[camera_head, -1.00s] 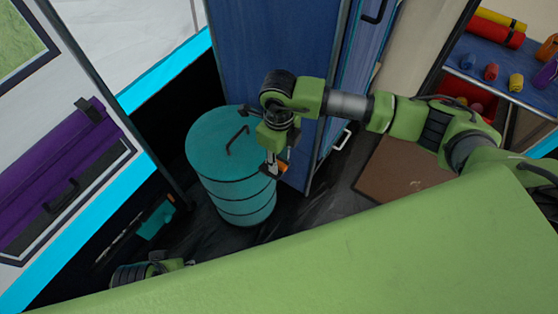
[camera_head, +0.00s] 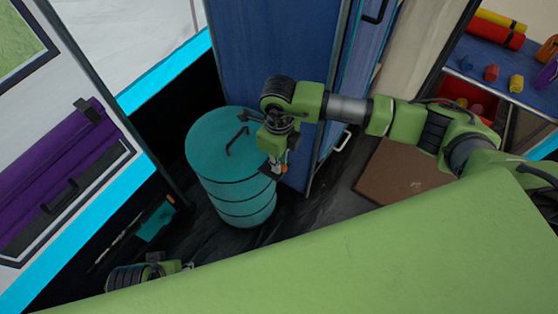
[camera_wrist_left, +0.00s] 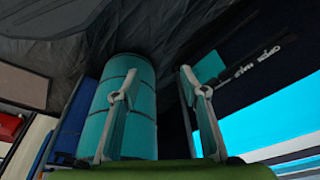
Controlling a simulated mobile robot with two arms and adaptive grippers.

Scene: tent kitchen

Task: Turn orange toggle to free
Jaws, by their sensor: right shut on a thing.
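In the head view only part of the left arm shows at the lower left.
The teal barrel (camera_head: 222,145) with a dark lid handle stands left of my right gripper. The tall blue cabinet (camera_head: 270,55) rises behind. A teal piece with an orange end (camera_head: 157,219) is at the lower left. A brown board (camera_head: 400,184) lies to the right.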

